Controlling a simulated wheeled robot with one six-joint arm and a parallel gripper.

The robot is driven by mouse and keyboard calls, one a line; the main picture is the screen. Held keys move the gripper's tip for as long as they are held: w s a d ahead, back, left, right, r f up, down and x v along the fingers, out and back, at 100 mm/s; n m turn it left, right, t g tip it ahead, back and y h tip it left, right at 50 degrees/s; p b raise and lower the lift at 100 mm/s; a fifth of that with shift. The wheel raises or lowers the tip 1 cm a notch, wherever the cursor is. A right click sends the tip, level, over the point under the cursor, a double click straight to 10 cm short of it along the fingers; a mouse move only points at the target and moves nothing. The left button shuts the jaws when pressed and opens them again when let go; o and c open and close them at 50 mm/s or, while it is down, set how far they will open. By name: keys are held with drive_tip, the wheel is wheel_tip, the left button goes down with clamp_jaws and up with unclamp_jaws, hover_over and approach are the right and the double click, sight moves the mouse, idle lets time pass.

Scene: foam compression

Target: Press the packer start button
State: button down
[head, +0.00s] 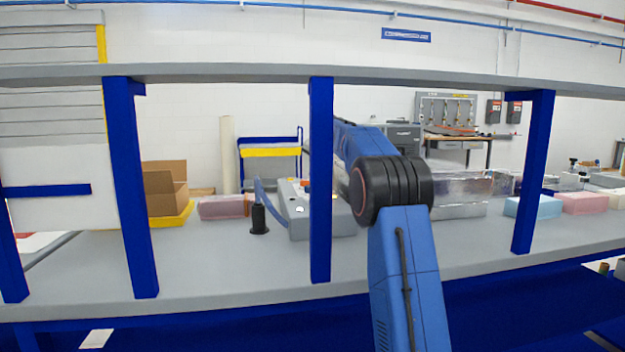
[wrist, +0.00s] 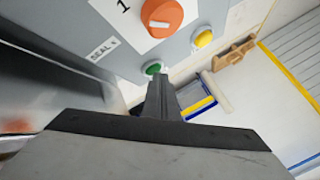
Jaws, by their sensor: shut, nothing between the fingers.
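The packer is a grey sloped box (head: 297,222) on the bench in the head view, partly behind a blue post. In the wrist view its grey panel (wrist: 185,45) fills the upper part. A green button (wrist: 153,68) sits low on the panel, with an orange knob (wrist: 162,16) above it and a yellow button (wrist: 203,38) to its right. My gripper (wrist: 163,79) is shut and empty, its fingertips right at the green button's lower right edge. I cannot tell whether they touch it. In the head view my gripper is hidden behind the post and arm.
A black cylinder (head: 259,217) stands just left of the packer. Pink foam (head: 220,207) and an open carton (head: 163,190) lie further left. Blue (head: 531,207) and pink blocks (head: 584,203) are at the right. Blue posts (head: 320,180) and a shelf (head: 230,72) frame the bench.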

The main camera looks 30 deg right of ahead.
drive_tip(key=shift+r, duration=0.85)
drive_tip(key=shift+r, duration=2.5)
